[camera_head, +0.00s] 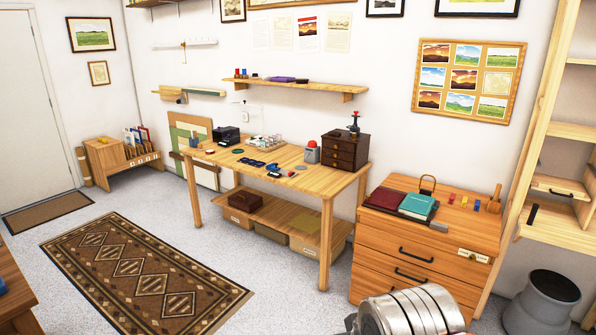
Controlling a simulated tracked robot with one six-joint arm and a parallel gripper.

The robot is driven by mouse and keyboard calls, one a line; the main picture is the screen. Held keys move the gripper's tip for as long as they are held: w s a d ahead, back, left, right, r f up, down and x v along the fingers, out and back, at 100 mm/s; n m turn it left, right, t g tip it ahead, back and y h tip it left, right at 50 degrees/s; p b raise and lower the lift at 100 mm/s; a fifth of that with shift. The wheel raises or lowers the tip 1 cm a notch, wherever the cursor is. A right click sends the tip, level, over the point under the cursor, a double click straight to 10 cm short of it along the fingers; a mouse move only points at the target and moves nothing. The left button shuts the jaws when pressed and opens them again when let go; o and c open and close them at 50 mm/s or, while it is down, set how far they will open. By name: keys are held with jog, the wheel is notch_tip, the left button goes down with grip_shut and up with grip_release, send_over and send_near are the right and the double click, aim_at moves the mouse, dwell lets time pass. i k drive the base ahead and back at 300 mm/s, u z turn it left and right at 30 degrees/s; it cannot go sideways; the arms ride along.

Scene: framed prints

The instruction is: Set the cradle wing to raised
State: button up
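No part is clearly recognisable as the cradle wing. A low wooden stand (103,160) by the far left wall holds several upright prints or folders (138,135) at its right side. It may be the cradle, but it is too small to tell whether any wing on it is raised or lowered. A ribbed metal part at the bottom edge, right of centre, looks like my arm. My gripper's fingers are not in view.
A wooden workbench (325,181) carries small tools and a dark drawer box (345,151). A drawer chest (430,250) stands at right with books on top.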

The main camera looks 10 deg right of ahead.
aim_at(389, 200)
jog(key=z, duration=0.35)
jog(key=i, duration=0.55)
jog(key=z, duration=0.85)
jog(key=i, duration=0.65)
jog(key=z, duration=0.35)
